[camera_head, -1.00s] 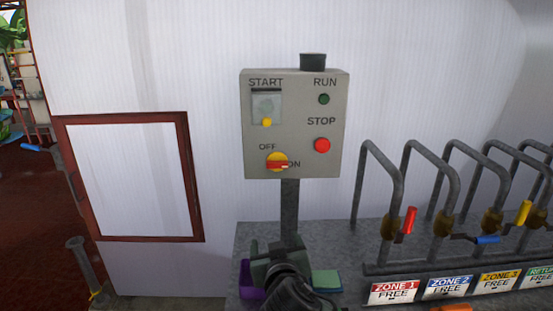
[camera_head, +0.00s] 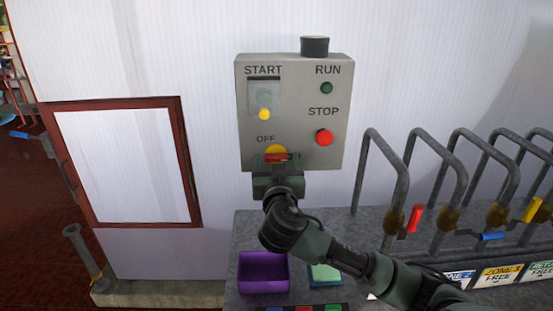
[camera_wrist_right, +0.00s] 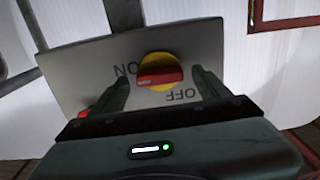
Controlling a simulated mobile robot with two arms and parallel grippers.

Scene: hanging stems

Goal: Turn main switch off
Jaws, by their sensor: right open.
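The main switch is a yellow disc with a red handle (camera_head: 276,157), low on the grey control box (camera_head: 342,105). OFF is printed above it in the head view, and my right gripper hides the ON label there. In the right wrist view the red handle (camera_wrist_right: 160,77) lies across the yellow disc (camera_wrist_right: 158,59), its left end toward ON. My right gripper (camera_head: 276,168) is right in front of the switch. In the wrist view its open fingers (camera_wrist_right: 162,80) stand on either side of the handle, apart from it. My left gripper is not in view.
The box also carries a START cover (camera_head: 264,98), a green RUN lamp (camera_head: 327,88) and a red STOP button (camera_head: 324,138). A purple bin (camera_head: 263,287) and a green-blue sponge (camera_head: 325,274) are on the bench below. Pipes with coloured valve handles stand at right.

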